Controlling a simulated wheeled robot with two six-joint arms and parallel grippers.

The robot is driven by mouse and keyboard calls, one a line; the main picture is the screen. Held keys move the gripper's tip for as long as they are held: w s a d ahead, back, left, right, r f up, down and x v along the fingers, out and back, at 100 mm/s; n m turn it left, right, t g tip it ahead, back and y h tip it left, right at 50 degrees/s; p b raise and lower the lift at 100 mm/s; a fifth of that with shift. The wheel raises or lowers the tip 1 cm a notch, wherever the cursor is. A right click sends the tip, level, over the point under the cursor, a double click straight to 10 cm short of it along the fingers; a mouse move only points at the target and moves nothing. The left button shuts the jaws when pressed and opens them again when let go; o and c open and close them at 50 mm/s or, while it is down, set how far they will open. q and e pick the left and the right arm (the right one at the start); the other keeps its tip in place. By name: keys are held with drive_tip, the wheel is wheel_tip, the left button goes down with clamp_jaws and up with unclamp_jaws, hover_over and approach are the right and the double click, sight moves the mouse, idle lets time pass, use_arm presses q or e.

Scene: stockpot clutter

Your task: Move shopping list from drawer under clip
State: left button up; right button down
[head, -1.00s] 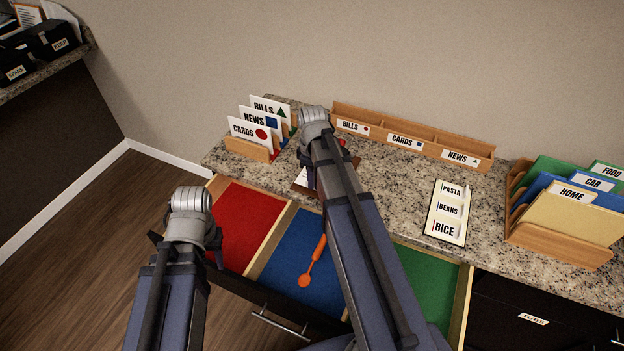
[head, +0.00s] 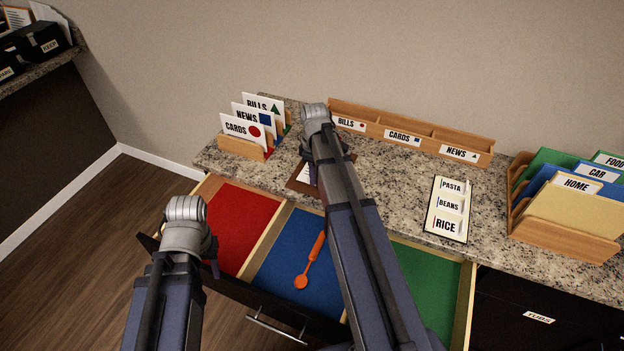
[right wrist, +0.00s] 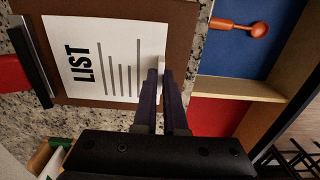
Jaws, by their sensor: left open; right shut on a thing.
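The shopping list (right wrist: 105,60) is a white sheet marked LIST, lying over a brown clipboard (right wrist: 120,8) on the counter. A dark clip bar (right wrist: 34,62) crosses the clipboard's left end, close beside the list's heading edge; I cannot tell whether the edge is under it. My right gripper (right wrist: 165,78) is shut on the list's opposite edge. In the head view the right arm hides most of the clipboard (head: 300,187) and the right gripper. The drawer (head: 240,230) is open below, with red, blue and green sections. My left gripper (head: 213,266) is open over its left front edge, apart from the list.
An orange spoon-like tool (head: 311,262) lies in the blue section. A card rack (head: 240,145) stands left of the clipboard, a wooden sorter (head: 420,143) behind. A PASTA, BEANS, RICE board (head: 447,210) and a folder holder (head: 560,238) are right. Counter between is clear.

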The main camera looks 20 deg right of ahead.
drive_tip(key=c, duration=0.9)
unclamp_jaws()
drive_tip(key=shift+r, duration=0.1)
wheel_tip(320, 180, up, 7)
drive_tip(key=p, duration=0.7)
drive_tip(key=s+a+m, duration=0.2)
drive_tip(key=s+a, duration=0.6)
drive_tip(key=a, duration=0.4)
drive_tip(key=s+a+m+h, duration=0.1)
drive_tip(key=s+a+m, duration=0.1)
drive_tip(key=s+a, duration=0.7)
drive_tip(key=a, duration=0.3)
drive_tip(key=shift+s+a+m, duration=0.2)
drive_tip(key=shift+a+m, duration=0.1)
drive_tip(key=shift+a, duration=0.1)
